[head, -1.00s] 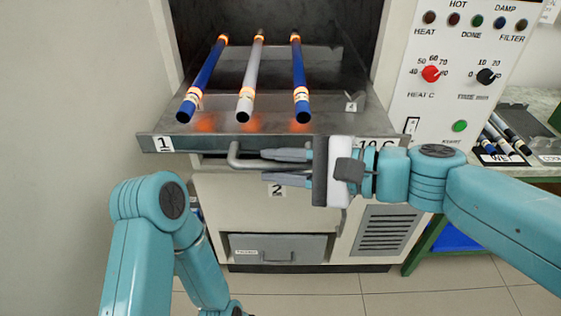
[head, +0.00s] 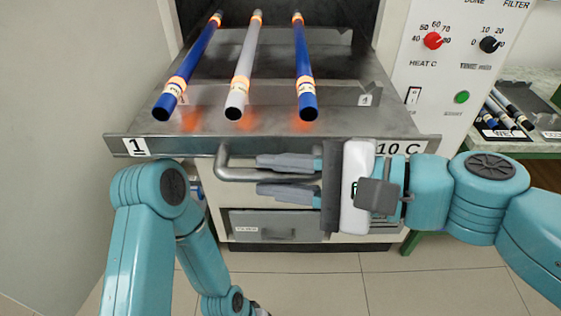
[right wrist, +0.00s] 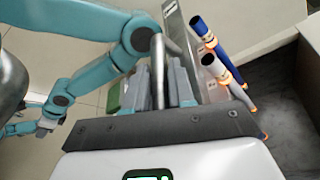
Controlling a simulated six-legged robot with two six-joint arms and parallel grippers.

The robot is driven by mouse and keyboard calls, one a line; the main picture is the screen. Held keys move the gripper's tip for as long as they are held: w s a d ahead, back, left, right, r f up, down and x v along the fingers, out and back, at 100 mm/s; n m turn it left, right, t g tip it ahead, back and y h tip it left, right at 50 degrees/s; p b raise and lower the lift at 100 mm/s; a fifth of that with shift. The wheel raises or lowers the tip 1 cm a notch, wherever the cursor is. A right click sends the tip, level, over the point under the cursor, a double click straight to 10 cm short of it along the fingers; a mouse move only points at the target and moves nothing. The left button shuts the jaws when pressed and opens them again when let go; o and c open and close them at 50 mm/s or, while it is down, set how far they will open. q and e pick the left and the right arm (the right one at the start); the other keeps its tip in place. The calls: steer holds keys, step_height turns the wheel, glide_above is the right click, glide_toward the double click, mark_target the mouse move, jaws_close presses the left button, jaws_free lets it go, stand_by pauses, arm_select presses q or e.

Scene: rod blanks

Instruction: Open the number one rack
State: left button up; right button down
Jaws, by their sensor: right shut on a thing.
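The number one rack (head: 200,144) is a grey metal tray with a "1" label (head: 135,147) at its left front and "10 C" at its right. It sticks out of the oven opening. Three rods lie on it: a blue one (head: 193,72), a white one (head: 245,65) and another blue one (head: 303,68), with glowing orange bands. My right gripper (head: 288,176) is shut on the rack's bar handle (head: 225,172); the handle also shows between its fingers in the right wrist view (right wrist: 158,75). My left arm hangs low at left; its gripper (head: 258,308) is barely visible at the bottom edge.
A control panel (head: 455,75) with knobs stands at the right of the oven. Beyond it, a side table (head: 545,140) holds several dark rods. A lower drawer (head: 263,225) sits under the rack. A wall is at left, and tiled floor is open below.

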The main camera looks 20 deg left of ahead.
steer(key=shift+s+d, duration=0.1)
steer(key=shift+s, duration=0.15)
steer(key=c, duration=1.1)
jaws_free()
steer(key=shift+o, duration=0.2)
steer(key=v, duration=1.6)
steer(key=shift+d, duration=0.2)
steer(key=shift+s+r, duration=0.1)
